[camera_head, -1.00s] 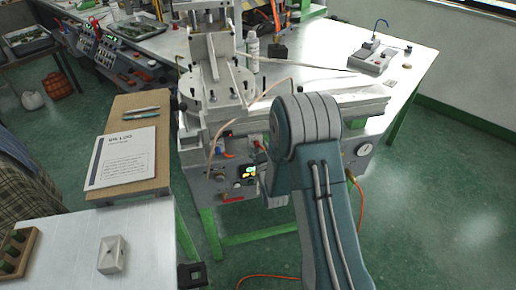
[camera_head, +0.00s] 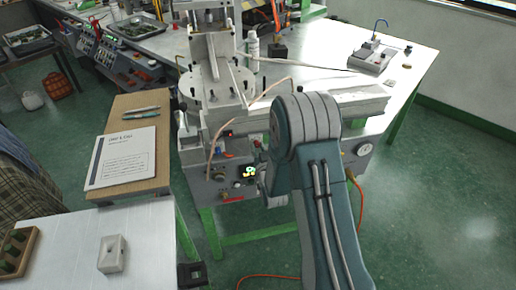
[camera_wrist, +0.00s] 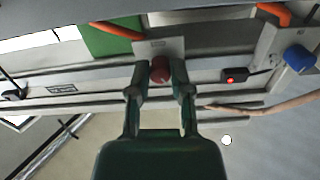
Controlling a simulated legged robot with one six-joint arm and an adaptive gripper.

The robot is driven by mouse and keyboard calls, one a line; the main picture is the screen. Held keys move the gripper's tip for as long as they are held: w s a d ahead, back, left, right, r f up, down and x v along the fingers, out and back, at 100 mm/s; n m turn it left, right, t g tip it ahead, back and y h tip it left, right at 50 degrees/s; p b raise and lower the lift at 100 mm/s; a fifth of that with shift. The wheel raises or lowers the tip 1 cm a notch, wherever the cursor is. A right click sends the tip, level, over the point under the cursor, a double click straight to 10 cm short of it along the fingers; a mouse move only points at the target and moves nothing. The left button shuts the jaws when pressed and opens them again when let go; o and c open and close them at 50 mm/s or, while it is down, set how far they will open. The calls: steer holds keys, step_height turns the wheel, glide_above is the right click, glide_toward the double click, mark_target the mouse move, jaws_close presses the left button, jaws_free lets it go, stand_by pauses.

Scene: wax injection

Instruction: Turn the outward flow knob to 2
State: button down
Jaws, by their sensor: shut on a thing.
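In the wrist view, a small round dark red knob (camera_wrist: 160,70) sits on a pale square plate (camera_wrist: 158,47) on the machine's panel. My gripper (camera_wrist: 160,77) is shut on this knob, one finger on each side. No scale or number is readable around the knob. In the head view, the wax machine's front panel (camera_head: 225,187) shows at the table edge, with a small lit display (camera_head: 249,172). My arm hides my gripper and part of the panel there.
In the wrist view, a blue knob (camera_wrist: 299,57) and a red-lit switch (camera_wrist: 236,75) are to the right. Orange tubes and a pale hose run nearby.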

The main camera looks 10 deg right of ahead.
steer(key=shift+m, duration=1.3)
steer(key=c, duration=0.5)
jaws_free()
steer(key=shift+w, duration=0.1)
steer(key=shift+c, duration=0.2)
steer(key=s, duration=1.2)
